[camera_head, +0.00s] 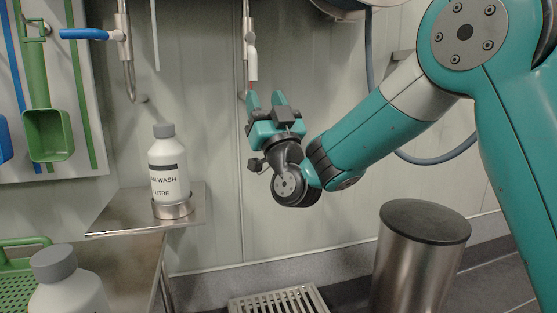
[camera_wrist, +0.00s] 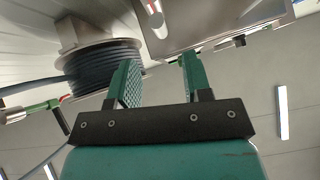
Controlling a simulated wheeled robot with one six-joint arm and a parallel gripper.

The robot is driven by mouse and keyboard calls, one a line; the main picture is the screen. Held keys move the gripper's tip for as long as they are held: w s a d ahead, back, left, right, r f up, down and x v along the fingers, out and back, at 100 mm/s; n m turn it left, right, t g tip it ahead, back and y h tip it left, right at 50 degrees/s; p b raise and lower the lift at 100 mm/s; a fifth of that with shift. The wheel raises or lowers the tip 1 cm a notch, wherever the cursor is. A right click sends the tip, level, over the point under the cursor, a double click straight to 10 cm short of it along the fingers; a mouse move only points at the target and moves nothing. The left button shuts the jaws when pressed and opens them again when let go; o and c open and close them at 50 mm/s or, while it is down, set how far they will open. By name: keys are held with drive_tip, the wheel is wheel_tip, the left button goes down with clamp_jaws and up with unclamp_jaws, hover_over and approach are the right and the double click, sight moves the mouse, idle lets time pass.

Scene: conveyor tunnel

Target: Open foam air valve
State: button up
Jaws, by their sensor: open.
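A valve with a white lever (camera_head: 251,64) sits on a thin vertical pipe on the wall in the head view; its lever hangs down along the pipe. I cannot tell from any label whether this is the foam air valve. My gripper (camera_head: 266,99) points up just below it, open and empty, apart from the lever. In the wrist view, a white rod-like part with a red mark (camera_wrist: 157,22) shows above and beyond the gap between my open fingers (camera_wrist: 156,66). A second valve with a blue lever (camera_head: 84,34) pointing left is on a pipe farther left.
A white wash bottle (camera_head: 168,168) stands in a holder on a steel shelf (camera_head: 120,218). Another bottle (camera_head: 68,288) is at the lower left. A steel bin (camera_head: 415,265) stands at the right. A hose reel (camera_wrist: 100,55) is overhead. Green tools hang on the left board.

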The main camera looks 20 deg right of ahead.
drive_tip(key=v, duration=0.8)
